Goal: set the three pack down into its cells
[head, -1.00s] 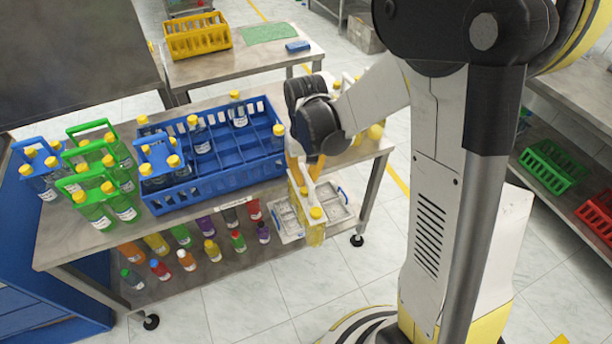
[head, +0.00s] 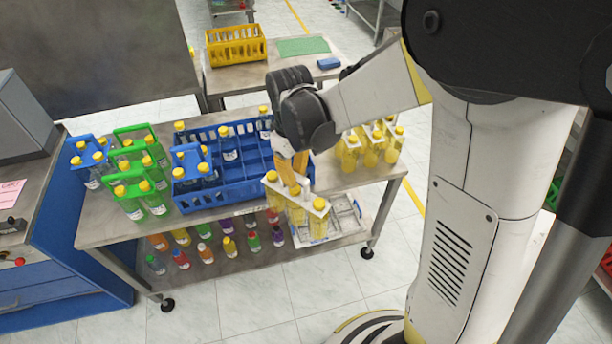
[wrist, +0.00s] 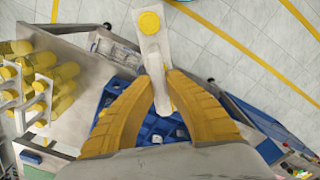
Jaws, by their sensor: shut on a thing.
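My gripper (head: 291,172) is shut on the white carrier of a three pack (head: 296,208) of yellow bottles with yellow caps. The pack hangs in front of the right end of the blue crate (head: 240,196) in the head view, apart from its cells. The wrist view shows the white carrier (wrist: 153,52) between the two orange fingers, with one yellow cap at its far end. The blue crate (wrist: 125,88) lies beyond the fingers. Several cells look empty. A blue-handled pack (head: 192,163) and a few single bottles stand in others. My gripper hides the crate's right back part.
Yellow bottle packs (head: 372,148) stand on the table right of the crate. Green-handled packs (head: 138,165) and a blue-handled pack (head: 90,160) stand on the left. Small coloured bottles and a grey tray (head: 345,222) are on the lower shelf.

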